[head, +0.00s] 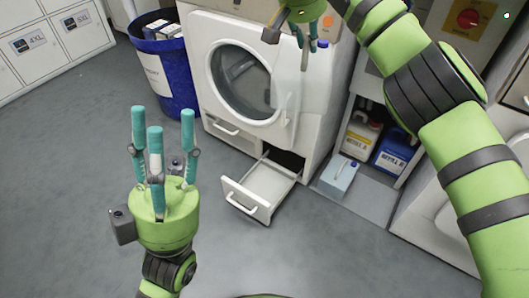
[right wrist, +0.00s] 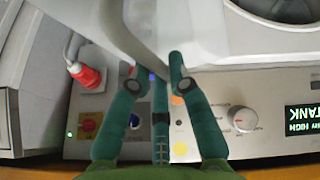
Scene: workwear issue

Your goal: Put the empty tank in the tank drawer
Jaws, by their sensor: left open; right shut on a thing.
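A whitish, translucent tank (head: 291,88) hangs in front of the white machine, overlapping the right side of its round door. My right gripper (head: 308,42) is shut on its upper end. In the right wrist view the tank (right wrist: 200,30) fills the top, between the fingers (right wrist: 160,75). A white drawer (head: 240,194) is pulled out low at the machine's right front, below the tank and apart from it. Its visible floor looks bare, with a dark opening behind. My left gripper (head: 162,145) is open and empty, over the floor left of the drawer.
A blue bin (head: 170,77) with packets stands left of the machine (head: 210,100). A pale blue-capped container (head: 338,176) stands right of the drawer, near a shelf with a yellow-labelled jug (head: 360,133) and a blue jug (head: 394,150). The floor before the drawer is clear.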

